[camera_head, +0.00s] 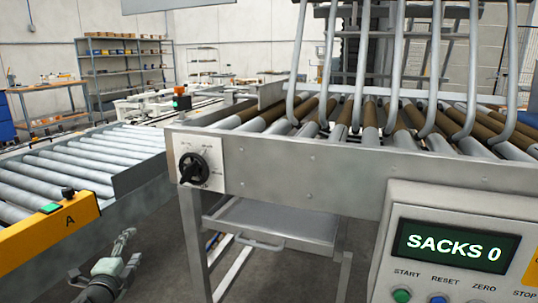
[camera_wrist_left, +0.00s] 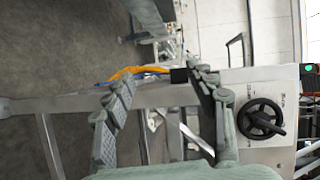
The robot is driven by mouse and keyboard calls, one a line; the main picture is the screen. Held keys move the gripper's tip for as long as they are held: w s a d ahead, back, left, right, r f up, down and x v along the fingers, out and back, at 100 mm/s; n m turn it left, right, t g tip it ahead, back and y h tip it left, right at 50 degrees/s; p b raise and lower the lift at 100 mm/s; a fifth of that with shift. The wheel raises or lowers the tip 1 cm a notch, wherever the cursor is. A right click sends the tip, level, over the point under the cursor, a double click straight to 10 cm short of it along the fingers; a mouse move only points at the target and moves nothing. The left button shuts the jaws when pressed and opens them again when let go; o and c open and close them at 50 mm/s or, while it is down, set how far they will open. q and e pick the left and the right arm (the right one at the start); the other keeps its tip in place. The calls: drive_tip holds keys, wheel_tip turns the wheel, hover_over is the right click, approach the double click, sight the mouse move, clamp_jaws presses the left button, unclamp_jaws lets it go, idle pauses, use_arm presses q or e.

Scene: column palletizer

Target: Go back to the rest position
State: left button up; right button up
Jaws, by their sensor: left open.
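My left gripper (camera_head: 126,262) is low at the bottom left of the head view, in the gap between the yellow-ended conveyor and the metal roller frame. In the left wrist view its two fingers (camera_wrist_left: 160,98) are spread apart with nothing between them. It touches nothing that I can see. A black rotary knob (camera_head: 193,168) on a white plate sits on the front left corner of the frame. The knob also shows in the left wrist view (camera_wrist_left: 261,119), to the right of the fingers. My right gripper is in neither view.
A roller conveyor (camera_head: 75,165) with a yellow end panel (camera_head: 50,232) stands at the left. The roller frame (camera_head: 290,170) fills the centre, with curved metal bars (camera_head: 390,70) above. A control box (camera_head: 460,240) reading "SACKS 0" stands at the lower right. Floor shows below the gripper.

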use_arm(q)
drive_tip(key=s+a+f+n+g+y, duration=0.1)
drive_tip(key=s+a+f+n+g, duration=0.3)
drive_tip(key=s+f, duration=0.5)
drive_tip(key=s+a+f+n+g+y, duration=0.25)
drive_tip(key=s+a+f, duration=0.35)
drive_tip(key=f, duration=0.6)
drive_tip(key=s+a+f+n+g, duration=0.15)
drive_tip(key=s+f, duration=0.25)
drive_tip(key=s, duration=0.4)
drive_tip(key=s+a+f+n+g, duration=0.1)
drive_tip(key=s+f+n+g, duration=0.2)
drive_tip(key=s, duration=0.5)
drive_tip(key=s+a+f+n+g, duration=0.1)
drive_tip(key=s+a+f+g, duration=0.15)
drive_tip(key=s+f, duration=0.45)
drive_tip(key=s+d+f+n+h, duration=0.1)
drive_tip(key=d+f+h, duration=0.1)
drive_tip(key=d, duration=0.9)
drive_tip(key=s+d+f+n+h, duration=0.1)
drive_tip(key=s+d+f+h, duration=0.1)
drive_tip(key=d, duration=1)
drive_tip(key=shift+d+f+g, duration=0.25)
drive_tip(key=shift+f+g, duration=0.2)
drive_tip(key=shift+f, duration=0.1)
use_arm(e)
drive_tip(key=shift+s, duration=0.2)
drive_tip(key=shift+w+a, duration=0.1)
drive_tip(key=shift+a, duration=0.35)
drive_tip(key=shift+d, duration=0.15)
